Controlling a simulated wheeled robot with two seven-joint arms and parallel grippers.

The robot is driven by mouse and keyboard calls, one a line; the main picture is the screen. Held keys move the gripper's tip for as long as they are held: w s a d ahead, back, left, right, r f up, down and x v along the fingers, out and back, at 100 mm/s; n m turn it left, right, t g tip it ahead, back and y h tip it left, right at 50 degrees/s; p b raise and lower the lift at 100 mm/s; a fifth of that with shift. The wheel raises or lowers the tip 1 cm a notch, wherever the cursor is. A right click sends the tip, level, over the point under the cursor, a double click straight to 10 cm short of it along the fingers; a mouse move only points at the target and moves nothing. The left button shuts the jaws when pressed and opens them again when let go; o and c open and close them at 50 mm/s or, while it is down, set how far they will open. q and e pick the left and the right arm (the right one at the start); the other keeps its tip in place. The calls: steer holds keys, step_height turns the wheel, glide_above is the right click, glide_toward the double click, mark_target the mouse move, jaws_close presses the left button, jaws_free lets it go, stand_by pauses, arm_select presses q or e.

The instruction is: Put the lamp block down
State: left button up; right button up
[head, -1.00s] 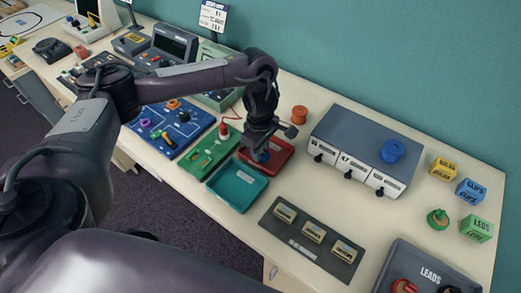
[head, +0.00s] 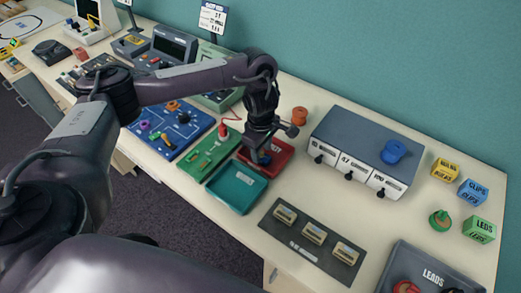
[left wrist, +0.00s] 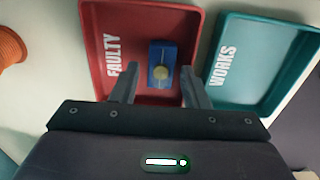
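The lamp block is a small blue block with a round yellowish lamp (left wrist: 160,72). It lies in the red tray marked FAULTY (left wrist: 103,20), clear of the tray walls in the left wrist view. In the head view the red tray (head: 283,158) is partly hidden by my left gripper (head: 268,154). My left gripper (left wrist: 157,90) is open over the tray's near side. Its two fingers stand apart on either side of the block's near end, with gaps to the block. My right gripper is not in view.
A teal tray marked WORKS (head: 237,188) is beside the red one. A green board (head: 209,152) and blue board (head: 172,128) lie to the left. An orange spool (head: 299,116) and grey drawer unit (head: 365,145) stand to the right. The table between drawers and trays is clear.

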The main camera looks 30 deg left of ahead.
arm_select(q)
steer(key=shift+s+f, duration=0.7)
steer(key=shift+f, duration=0.05)
steer(key=shift+r+p, duration=0.25)
steer(key=shift+p, duration=0.05)
step_height(320, 180, up, 13)
steer(key=p, duration=0.2)
steer(key=shift+w+p, duration=0.3)
steer(key=shift+a, duration=0.1)
